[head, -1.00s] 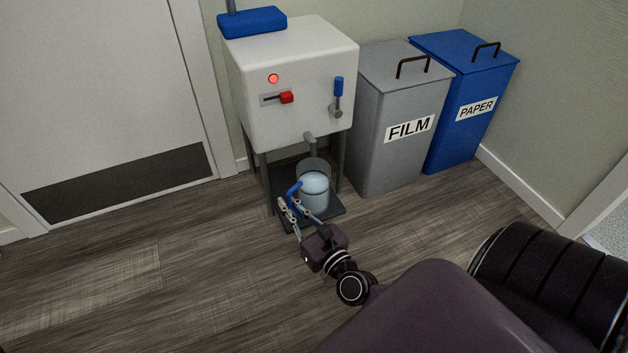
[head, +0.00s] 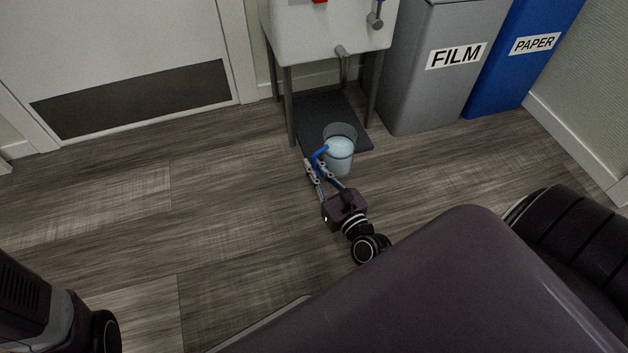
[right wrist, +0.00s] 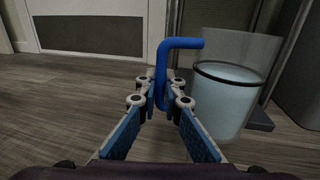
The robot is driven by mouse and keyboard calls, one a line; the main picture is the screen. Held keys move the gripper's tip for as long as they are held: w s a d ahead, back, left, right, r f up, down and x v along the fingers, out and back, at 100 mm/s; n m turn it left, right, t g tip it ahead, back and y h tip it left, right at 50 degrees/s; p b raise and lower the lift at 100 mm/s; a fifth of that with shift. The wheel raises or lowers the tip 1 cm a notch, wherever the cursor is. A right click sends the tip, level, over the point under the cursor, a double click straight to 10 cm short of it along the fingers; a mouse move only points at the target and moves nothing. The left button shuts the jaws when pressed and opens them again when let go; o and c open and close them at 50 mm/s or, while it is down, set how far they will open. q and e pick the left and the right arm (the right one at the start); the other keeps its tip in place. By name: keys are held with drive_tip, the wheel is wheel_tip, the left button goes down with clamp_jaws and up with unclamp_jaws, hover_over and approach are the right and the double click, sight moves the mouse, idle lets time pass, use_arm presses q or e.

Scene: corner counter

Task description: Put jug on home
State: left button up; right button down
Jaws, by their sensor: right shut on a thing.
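The jug (head: 341,160) is a clear cup holding pale blue liquid, with a blue handle (head: 319,155) on its left side. It is upright at the front edge of the dark base plate (head: 318,112) under the white machine; I cannot tell whether it touches the plate or the floor. My right gripper (head: 318,168) is shut on the handle. The right wrist view shows the handle (right wrist: 162,72) between the fingertips (right wrist: 160,92) and the jug (right wrist: 225,102) to their right. No thing marked home shows. My left gripper's fingers are out of view.
The white machine (head: 325,32) stands on dark legs, with a spout (head: 342,50) above the plate. A grey FILM bin (head: 440,85) and a blue PAPER bin (head: 525,65) stand to its right. The door (head: 120,50) is at the left. The floor (head: 200,200) in front is clear.

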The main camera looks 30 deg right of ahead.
drive_tip(key=shift+f+b, duration=1.8)
drive_tip(key=shift+f, duration=0.7)
drive_tip(key=shift+r, duration=0.1)
drive_tip(key=c, duration=2.5)
unclamp_jaws()
drive_tip(key=shift+f, duration=0.25)
drive_tip(key=o, duration=0.4)
drive_tip(key=shift+r, duration=0.1)
